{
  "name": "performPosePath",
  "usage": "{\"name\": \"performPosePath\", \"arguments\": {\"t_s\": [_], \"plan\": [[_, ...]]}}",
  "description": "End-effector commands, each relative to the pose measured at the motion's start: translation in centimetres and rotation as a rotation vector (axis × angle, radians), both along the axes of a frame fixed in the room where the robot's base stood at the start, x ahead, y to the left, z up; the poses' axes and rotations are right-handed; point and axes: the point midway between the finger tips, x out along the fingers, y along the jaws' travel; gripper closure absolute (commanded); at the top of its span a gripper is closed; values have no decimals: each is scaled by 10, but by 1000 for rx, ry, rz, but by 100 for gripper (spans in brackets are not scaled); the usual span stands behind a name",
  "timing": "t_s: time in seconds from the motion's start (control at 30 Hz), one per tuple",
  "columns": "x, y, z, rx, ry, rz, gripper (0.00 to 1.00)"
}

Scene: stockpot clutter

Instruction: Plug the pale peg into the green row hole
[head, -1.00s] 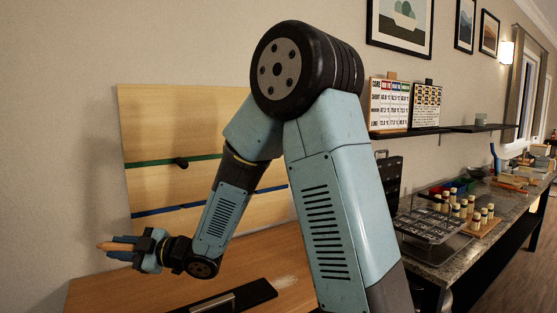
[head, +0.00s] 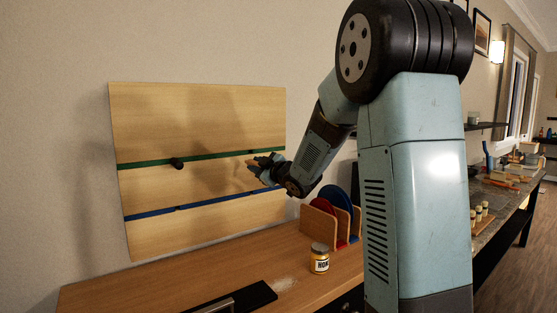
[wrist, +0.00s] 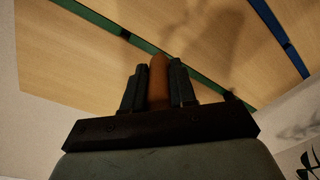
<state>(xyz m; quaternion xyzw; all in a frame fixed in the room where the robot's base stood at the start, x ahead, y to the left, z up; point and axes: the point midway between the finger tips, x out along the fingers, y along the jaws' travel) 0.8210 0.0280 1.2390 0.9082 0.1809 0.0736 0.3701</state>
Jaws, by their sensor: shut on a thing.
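My gripper (head: 268,168) is in front of the right part of the wooden board, between the green row and the blue row in the head view. It is shut on the peg (wrist: 158,82), which looks orange-brown in the wrist view and sticks out between the two dark fingers. The green row (head: 140,163) is a stripe across the board. In the wrist view the green row (wrist: 90,17) runs diagonally, with a small dark spot (wrist: 125,33) on it that looks like a hole. I cannot tell whether the peg tip touches the board.
A black peg (head: 177,163) sticks out of the green row at left. The blue row (head: 150,213) runs below. A honey jar (head: 320,259) and a rack with red and blue plates (head: 319,227) stand on the wooden counter. A black handled thing (head: 235,299) lies at the front.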

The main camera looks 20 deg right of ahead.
Motion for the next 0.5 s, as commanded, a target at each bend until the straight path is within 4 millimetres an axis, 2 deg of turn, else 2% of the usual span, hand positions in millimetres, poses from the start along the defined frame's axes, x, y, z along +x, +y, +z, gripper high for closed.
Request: {"name": "performPosePath", "arguments": {"t_s": [0.03, 0.1, 0.2, 0.5], "plan": [[1, -12, 6, -1, -2, -23, 100], [3, -25, 12, -3, -2, -50, 100], [4, -36, 17, -4, -3, -71, 100], [4, -40, 19, -5, -2, -78, 100]]}}
